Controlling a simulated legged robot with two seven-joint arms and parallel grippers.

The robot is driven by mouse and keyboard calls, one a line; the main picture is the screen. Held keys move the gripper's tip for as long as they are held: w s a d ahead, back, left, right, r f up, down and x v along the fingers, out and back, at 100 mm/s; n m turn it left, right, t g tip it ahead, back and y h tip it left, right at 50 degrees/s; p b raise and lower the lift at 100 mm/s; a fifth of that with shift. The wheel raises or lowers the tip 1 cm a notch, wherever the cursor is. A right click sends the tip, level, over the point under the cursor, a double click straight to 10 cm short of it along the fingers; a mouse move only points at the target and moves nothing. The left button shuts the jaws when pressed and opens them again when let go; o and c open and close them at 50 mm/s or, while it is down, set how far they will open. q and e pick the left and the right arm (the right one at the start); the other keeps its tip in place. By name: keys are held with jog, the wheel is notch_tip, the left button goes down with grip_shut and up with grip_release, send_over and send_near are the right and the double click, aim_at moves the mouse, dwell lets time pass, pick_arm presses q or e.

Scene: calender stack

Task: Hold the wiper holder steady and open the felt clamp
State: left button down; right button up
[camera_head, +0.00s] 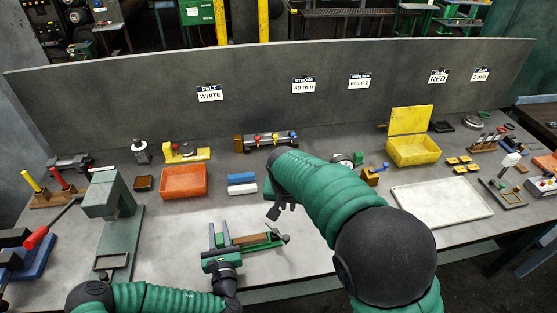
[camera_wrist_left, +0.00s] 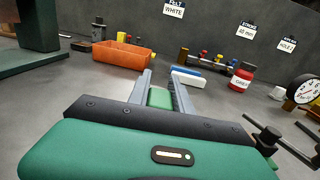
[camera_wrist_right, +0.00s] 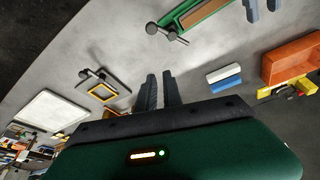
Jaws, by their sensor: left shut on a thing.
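The green wiper holder (camera_head: 262,240) lies on the bench at front centre, with a brown strip along it and a dark-knobbed screw at its right end. It also shows at the top of the right wrist view (camera_wrist_right: 205,14). My left gripper (camera_head: 218,240) is shut on the green body at the holder's left end; the left wrist view shows that green part between the fingers (camera_wrist_left: 160,96). My right gripper (camera_head: 274,211) is empty above the bench, just behind the holder's right end and apart from it. Its fingers (camera_wrist_right: 160,90) have a narrow gap. The felt clamp cannot be told apart clearly.
Behind are an orange bin (camera_head: 184,182), blue and white blocks (camera_head: 242,184) and a yellow box (camera_head: 412,150). A white tray (camera_head: 441,203) lies to the right. A green press (camera_head: 112,215) stands left. My right arm hides part of the middle bench.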

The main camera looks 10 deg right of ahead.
aim_at(286, 237)
jog(key=shift+o, duration=1.3)
jog(key=shift+s+d+g, duration=0.2)
jog(key=shift+g, duration=0.2)
jog(key=o, duration=0.4)
jog(key=shift+s+a+r+n+g+y, duration=0.15)
jog(key=shift+s+r+n+g, duration=0.1)
jog(key=shift+s+g, duration=0.25)
jog(key=shift+s+a+r+n+g+y, duration=0.2)
jog(key=shift+s+g, duration=0.15)
jog(key=shift+g, duration=0.55)
jog(key=f, duration=1.1)
jog(key=shift+s+a+f, duration=0.2)
jog(key=shift+s+f, duration=0.15)
grip_shut()
